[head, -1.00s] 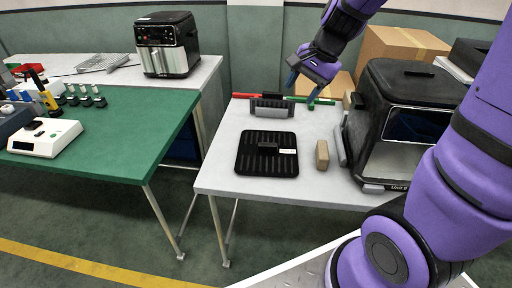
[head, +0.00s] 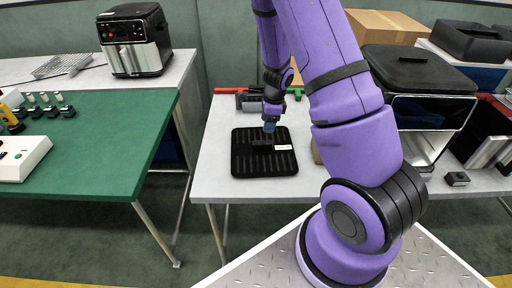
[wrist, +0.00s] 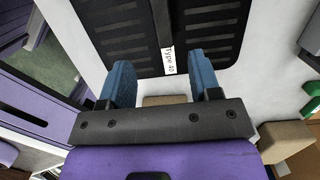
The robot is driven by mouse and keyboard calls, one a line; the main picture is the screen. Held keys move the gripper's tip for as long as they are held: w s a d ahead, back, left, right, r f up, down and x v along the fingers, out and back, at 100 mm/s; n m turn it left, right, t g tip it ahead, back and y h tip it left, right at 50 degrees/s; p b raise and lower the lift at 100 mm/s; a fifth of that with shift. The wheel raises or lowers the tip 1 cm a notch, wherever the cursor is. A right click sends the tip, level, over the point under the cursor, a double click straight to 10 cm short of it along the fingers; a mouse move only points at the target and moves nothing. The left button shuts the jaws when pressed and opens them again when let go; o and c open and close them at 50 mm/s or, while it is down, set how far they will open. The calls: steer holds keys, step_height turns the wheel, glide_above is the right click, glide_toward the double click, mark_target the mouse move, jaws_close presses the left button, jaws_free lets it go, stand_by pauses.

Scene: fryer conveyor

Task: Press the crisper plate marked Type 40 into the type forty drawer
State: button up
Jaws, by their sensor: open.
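The black slotted crisper plate (head: 240,166) lies flat on the light table, with a raised bar handle across its middle. In the wrist view the plate (wrist: 215,30) carries a white label reading "Type 40" (wrist: 169,60). My gripper (head: 269,127) is over the plate's far half. In the wrist view its two blue fingers (wrist: 162,82) are apart and empty, with the handle (wrist: 162,20) lined up between them but ahead of the tips. I cannot tell which container is the type forty drawer. A black fryer (head: 418,70) with an open front stands to the right.
A grey block-like piece and red and green bars (head: 228,90) lie behind the plate. A tan block (head: 316,152) is mostly hidden by my arm. Black trays (head: 470,40) sit far right. A green table (head: 100,150) and another fryer (head: 135,40) are left.

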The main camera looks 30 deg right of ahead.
mark_target(263, 142)
steer(key=f, duration=0.3)
steer(key=a+f, duration=0.1)
steer(key=f, duration=0.3)
steer(key=w+f, duration=0.1)
steer(key=f, duration=0.2)
steer(key=shift+a+f, duration=0.15)
steer(key=shift+f, duration=0.2)
jaws_close()
